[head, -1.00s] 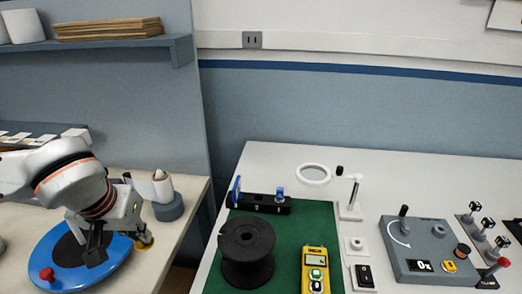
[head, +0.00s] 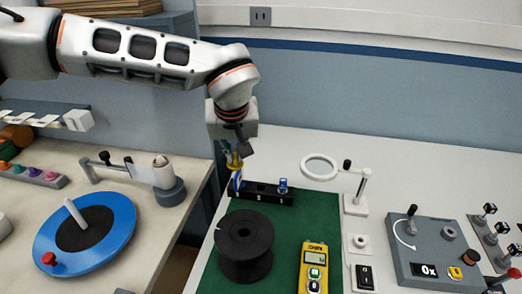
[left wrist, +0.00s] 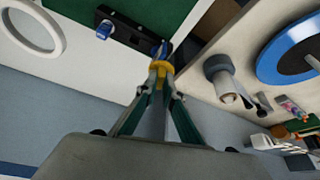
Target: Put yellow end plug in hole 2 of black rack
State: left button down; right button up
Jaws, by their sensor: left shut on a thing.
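The black rack (head: 264,193) lies along the back edge of the green mat. A blue piece (head: 238,182) stands at its left end and another blue piece (head: 283,185) nearer its right end; the rack's middle shows no plug. My left gripper (head: 236,157) is shut on the yellow end plug (head: 233,163), just above and behind the rack's left end. In the left wrist view the yellow end plug (left wrist: 160,66) sits between the fingertips, close to a blue piece (left wrist: 158,49). I cannot tell whether they touch. My right gripper is out of view.
A black spool (head: 244,245) and a yellow meter (head: 314,270) are on the green mat (head: 285,228). A ring magnifier (head: 320,167) stands right of the rack. A gap separates this table from the left one, which holds a blue disc (head: 110,220).

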pick_arm(q)
jog(key=w+d+r, duration=0.2)
jog(key=d, duration=0.2)
jog(key=shift+n, duration=0.4)
jog(key=f+b, duration=0.1)
jog(key=f, duration=0.2)
jog(key=w+d+f+b, duration=0.1)
jog(key=f, duration=0.3)
jog(key=d+f+b, duration=0.1)
jog(key=f, duration=0.2)
jog(key=shift+w+d+f, duration=0.15)
jog(key=shift+w+d, duration=0.05)
jog(key=shift+w, duration=0.05)
jog(key=shift+f+b, duration=0.4)
jog(key=shift+f, duration=0.15)
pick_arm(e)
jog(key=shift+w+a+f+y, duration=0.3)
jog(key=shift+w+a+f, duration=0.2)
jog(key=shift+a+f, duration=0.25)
pick_arm(q)
jog(key=shift+f, duration=0.25)
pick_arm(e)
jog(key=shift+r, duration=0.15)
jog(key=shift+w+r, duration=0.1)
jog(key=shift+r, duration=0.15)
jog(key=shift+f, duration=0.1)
